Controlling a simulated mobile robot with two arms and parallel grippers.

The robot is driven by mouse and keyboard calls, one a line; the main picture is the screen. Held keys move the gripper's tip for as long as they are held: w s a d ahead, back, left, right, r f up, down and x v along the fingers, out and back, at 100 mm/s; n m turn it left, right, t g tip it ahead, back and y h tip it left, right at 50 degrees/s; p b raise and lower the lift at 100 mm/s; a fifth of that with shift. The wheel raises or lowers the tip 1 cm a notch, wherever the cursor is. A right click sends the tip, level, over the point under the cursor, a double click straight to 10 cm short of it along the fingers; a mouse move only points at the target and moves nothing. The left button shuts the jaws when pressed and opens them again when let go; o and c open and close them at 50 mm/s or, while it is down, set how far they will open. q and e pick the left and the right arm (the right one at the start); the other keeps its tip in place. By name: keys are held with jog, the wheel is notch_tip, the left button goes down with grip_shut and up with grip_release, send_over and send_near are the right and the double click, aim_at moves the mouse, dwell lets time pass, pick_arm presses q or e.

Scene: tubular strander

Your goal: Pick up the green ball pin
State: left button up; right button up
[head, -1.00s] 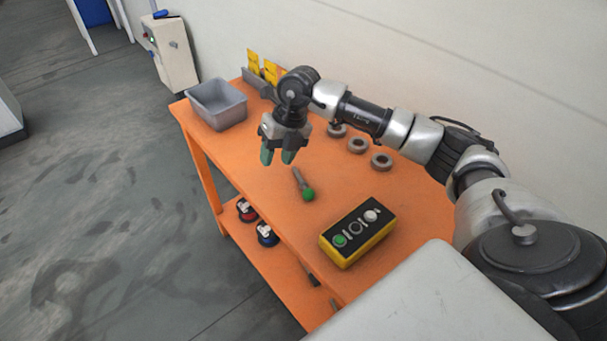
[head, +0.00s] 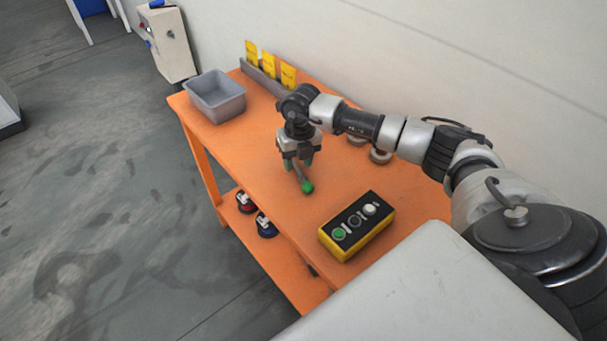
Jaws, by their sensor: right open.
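The green ball pin (head: 306,187) lies on the orange table (head: 262,200). Its green ball points toward the front, and its grey shaft runs back between or just under my right gripper's fingers. My right gripper (head: 298,166) is open and points down over the shaft. Part of the shaft is hidden by the fingers, and I cannot tell whether they touch it. My left gripper is not in view.
A yellow and black button box (head: 356,226) stands right of the pin. A grey bin (head: 216,97) and a rack with yellow cards (head: 268,76) are at the back. Grey rings (head: 380,155) lie near the wall.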

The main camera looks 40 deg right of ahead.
jog(key=shift+f, duration=0.5)
jog(key=shift+c, duration=0.2)
grip_shut()
jog(key=shift+r, duration=0.1)
jog(key=shift+r, duration=0.1)
